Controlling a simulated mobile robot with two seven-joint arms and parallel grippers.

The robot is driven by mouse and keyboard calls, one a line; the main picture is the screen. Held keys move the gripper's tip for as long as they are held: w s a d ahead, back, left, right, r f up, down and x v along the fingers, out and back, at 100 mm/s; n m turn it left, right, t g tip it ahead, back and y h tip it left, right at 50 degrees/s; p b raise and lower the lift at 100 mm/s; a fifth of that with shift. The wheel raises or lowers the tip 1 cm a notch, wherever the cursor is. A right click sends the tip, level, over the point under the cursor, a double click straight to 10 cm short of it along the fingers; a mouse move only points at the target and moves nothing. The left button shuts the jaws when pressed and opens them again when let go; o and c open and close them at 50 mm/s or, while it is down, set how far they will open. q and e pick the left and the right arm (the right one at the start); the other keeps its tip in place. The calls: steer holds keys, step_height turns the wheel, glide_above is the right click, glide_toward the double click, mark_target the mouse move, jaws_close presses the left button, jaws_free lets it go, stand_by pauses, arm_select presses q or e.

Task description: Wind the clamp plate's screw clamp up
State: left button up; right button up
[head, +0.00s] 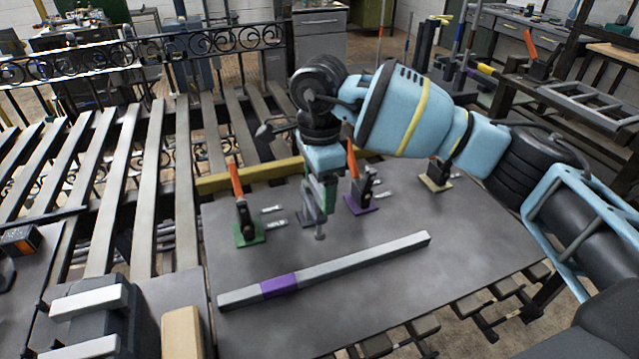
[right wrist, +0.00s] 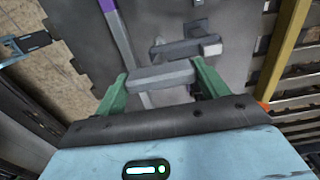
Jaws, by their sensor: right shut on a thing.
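The screw clamp (head: 319,225) is grey and stands upright near the far side of the dark steel plate (head: 390,210), between the green-based and purple-based toggle clamps. Its small round foot hangs at the lower end, and its top is hidden by my right gripper. My right gripper (head: 319,192) points down over the clamp, its green fingers shut on it. In the right wrist view, a grey bar of the screw clamp (right wrist: 160,76) lies between the fingertips, with more of its grey body (right wrist: 186,48) beyond. My left gripper is not in view.
A grey bar with a purple band (head: 355,264) lies across the plate in front. Toggle clamps with green (head: 248,234), purple (head: 362,204) and yellow (head: 436,184) bases stand along the far side. A scrolled iron gate panel (head: 200,42) and slatted racks lie beyond.

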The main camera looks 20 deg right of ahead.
mark_target(319, 185)
steer(key=shift+f, duration=0.1)
steer(key=o, duration=1)
steer(key=shift+r, duration=3.95)
steer(key=shift+s+f, duration=0.1)
